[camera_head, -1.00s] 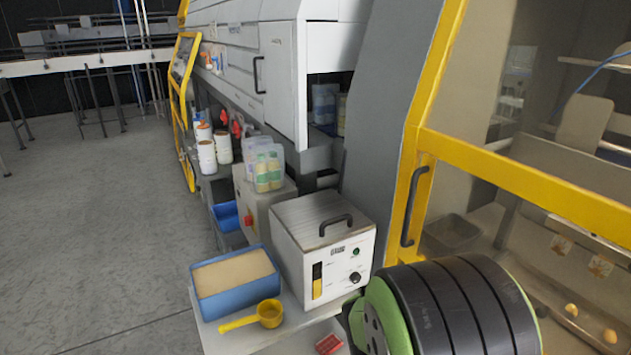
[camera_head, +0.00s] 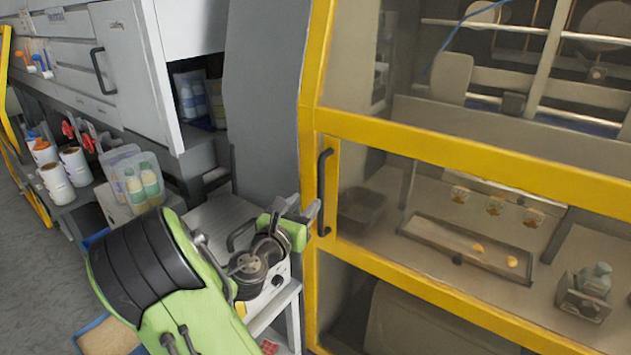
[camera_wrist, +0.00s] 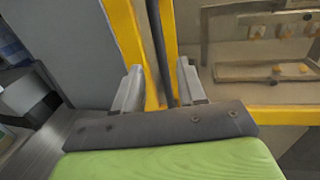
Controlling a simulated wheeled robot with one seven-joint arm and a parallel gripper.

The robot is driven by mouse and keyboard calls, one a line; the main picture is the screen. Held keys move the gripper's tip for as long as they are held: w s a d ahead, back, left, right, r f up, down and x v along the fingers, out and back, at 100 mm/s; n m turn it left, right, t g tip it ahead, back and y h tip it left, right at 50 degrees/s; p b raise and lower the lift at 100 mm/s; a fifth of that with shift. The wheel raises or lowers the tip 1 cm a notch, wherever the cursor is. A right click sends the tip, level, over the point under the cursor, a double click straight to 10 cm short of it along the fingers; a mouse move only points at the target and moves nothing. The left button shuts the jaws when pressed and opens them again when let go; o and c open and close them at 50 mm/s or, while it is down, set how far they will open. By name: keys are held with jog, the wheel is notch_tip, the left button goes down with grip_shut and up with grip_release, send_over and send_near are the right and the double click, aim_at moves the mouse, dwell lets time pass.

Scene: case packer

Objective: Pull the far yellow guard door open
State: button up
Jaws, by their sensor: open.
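A large yellow-framed guard door (camera_head: 430,148) with clear panes stands at the right in the head view and looks shut. Its black vertical bar handle (camera_head: 323,180) is on the left upright of the frame. My gripper (camera_head: 296,208) is open just left of the handle's lower part. In the wrist view, the two grey fingers of my gripper (camera_wrist: 158,85) stand apart. The dark handle (camera_wrist: 157,45) runs between them, and I cannot tell whether it touches either finger. Another yellow frame (camera_head: 9,130) shows in part at the far left edge of the head view.
A clear tub of bottles (camera_head: 135,178) and white tubs (camera_head: 60,170) stand farther left. A grey cabinet door (camera_head: 130,65) is above. Open floor (camera_head: 30,280) lies at the left.

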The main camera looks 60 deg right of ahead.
aim_at(319, 186)
jog(key=d, duration=0.6)
jog(key=d+p, duration=0.1)
jog(key=d, duration=0.3)
jog(key=shift+w, duration=0.25)
grip_shut()
